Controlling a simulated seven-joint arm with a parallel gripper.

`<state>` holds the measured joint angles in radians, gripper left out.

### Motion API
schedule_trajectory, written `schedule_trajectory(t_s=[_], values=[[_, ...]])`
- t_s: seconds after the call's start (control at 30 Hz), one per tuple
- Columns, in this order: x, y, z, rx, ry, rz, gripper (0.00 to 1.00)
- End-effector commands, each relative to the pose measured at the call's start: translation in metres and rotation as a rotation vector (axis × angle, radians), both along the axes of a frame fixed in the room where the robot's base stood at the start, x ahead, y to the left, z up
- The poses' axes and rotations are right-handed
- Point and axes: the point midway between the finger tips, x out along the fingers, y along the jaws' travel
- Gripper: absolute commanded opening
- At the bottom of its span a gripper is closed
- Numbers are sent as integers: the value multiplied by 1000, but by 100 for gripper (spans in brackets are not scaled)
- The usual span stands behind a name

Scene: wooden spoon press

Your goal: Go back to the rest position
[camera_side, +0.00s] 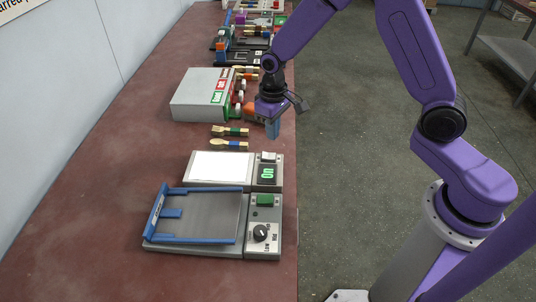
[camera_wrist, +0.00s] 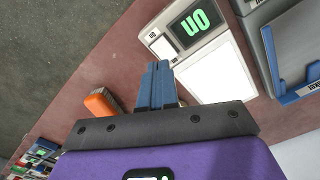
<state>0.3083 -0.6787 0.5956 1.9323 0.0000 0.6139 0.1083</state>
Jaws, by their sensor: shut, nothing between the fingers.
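My gripper (camera_side: 272,130) hangs above the near-right edge of the red-brown table, its blue fingers pointing down. In the wrist view the blue fingers of my gripper (camera_wrist: 157,68) are together, with nothing held between them. A wooden fork with a green band (camera_side: 229,131) and a wooden spoon with a blue band (camera_side: 229,144) lie on the table left of the fingers, apart from them. A grey device with a white panel (camera_side: 222,166) lies nearer the camera. Its display (camera_side: 268,174) glows green; the same display also shows in the wrist view (camera_wrist: 193,23).
A grey device with a blue frame (camera_side: 200,215) and a black knob stands in front. A grey box (camera_side: 195,95) with coloured labels stands behind my gripper. More devices (camera_side: 250,40) line the table's far end. The grey floor (camera_side: 350,150) to the right is open.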

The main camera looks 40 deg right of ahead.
Motion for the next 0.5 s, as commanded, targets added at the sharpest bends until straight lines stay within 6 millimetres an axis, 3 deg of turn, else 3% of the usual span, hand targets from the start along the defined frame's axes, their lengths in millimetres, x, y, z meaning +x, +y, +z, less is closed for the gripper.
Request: schedule_trajectory(t_s=[0.37, 0.5], values=[[-1, 0, 3, 0, 0, 3, 0], [-13, 6, 14, 2, -4, 43, 0]])
